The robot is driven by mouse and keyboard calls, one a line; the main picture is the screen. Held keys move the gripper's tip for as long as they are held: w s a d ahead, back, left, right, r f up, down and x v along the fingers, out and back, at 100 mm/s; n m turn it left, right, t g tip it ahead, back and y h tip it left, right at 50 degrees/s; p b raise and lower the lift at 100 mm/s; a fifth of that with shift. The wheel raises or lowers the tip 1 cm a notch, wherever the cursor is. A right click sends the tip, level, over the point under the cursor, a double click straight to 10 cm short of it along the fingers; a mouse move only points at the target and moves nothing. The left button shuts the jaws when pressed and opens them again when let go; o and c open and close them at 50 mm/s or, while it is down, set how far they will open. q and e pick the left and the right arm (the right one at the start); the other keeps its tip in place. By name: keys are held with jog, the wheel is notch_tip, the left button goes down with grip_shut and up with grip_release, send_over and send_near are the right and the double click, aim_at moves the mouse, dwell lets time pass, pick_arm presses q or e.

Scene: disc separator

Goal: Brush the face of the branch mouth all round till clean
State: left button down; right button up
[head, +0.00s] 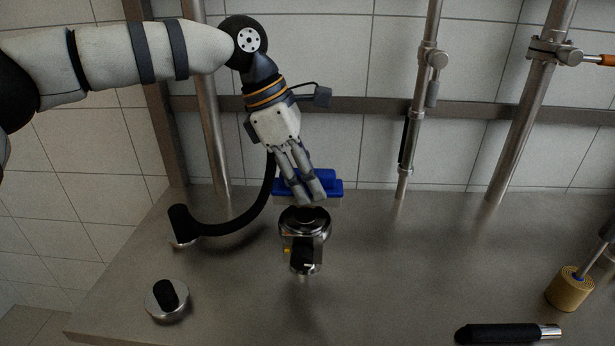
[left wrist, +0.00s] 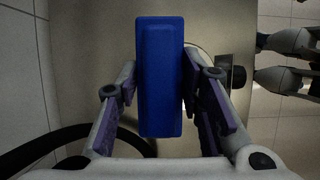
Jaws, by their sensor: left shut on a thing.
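My left gripper (head: 307,197) is shut on a blue brush (head: 326,187), with its fingers pointing down. A pale strip shows under the brush's blue block. The branch mouth (head: 304,222) is a shiny metal ring with a dark opening, just in front of and below the brush in the head view. Whether the bristles touch its face cannot be told. In the left wrist view the blue block (left wrist: 160,75) lies between the two fingers and hides most of what is below. Any dirt on the face is too dark to make out.
A black hose (head: 240,225) curves from behind the gripper to a fitting on the left of the steel bench (head: 400,270). A black-knobbed metal disc (head: 167,300) stands front left. Steel posts stand behind.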

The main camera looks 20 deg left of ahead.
aim_at(289, 191)
pick_arm(q)
jog(key=shift+f, duration=0.6)
jog(key=shift+s+a+r, duration=0.1)
jog(key=shift+s+a, duration=0.95)
jog(key=shift+s, duration=0.05)
jog(key=shift+s+a, duration=0.1)
jog(key=shift+s, duration=0.05)
jog(key=shift+s, duration=0.1)
jog(key=shift+s+d+f, duration=0.1)
jog(key=shift+s+d, duration=0.4)
jog(key=shift+s, duration=0.2)
jog(key=shift+s+d+f, duration=0.1)
jog(key=shift+s+d, duration=0.35)
jog(key=shift+s, duration=0.25)
